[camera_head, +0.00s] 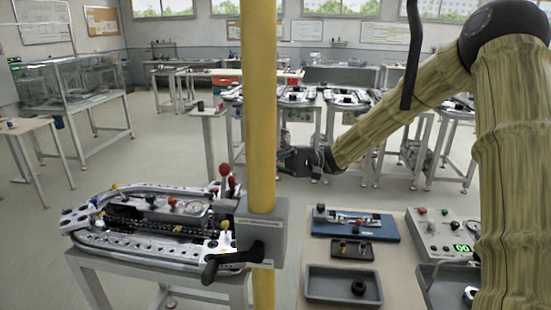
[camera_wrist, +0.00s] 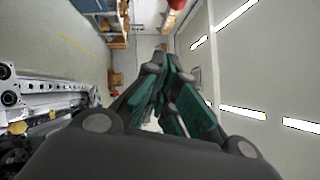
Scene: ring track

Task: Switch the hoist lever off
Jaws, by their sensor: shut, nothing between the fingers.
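A yellow post (camera_head: 261,110) stands upright in the middle of the head view. A grey box (camera_head: 268,228) is fixed to it low down, and a black lever handle (camera_head: 228,262) sticks out to the box's left. Labels on the box are too small to read, so I cannot tell its setting. My gripper (camera_head: 286,160) is shut and empty, just right of the post and above the box, apart from the black handle. Its fingers (camera_wrist: 165,65) are together in the wrist view. The post's far side is hidden.
A ring track (camera_head: 150,244) on a stand is left of the post, with red-knobbed levers (camera_head: 225,171). A bench at front right holds a blue tray (camera_head: 379,228), a grey bin (camera_head: 326,287) and a control box (camera_head: 437,248). Open floor lies behind.

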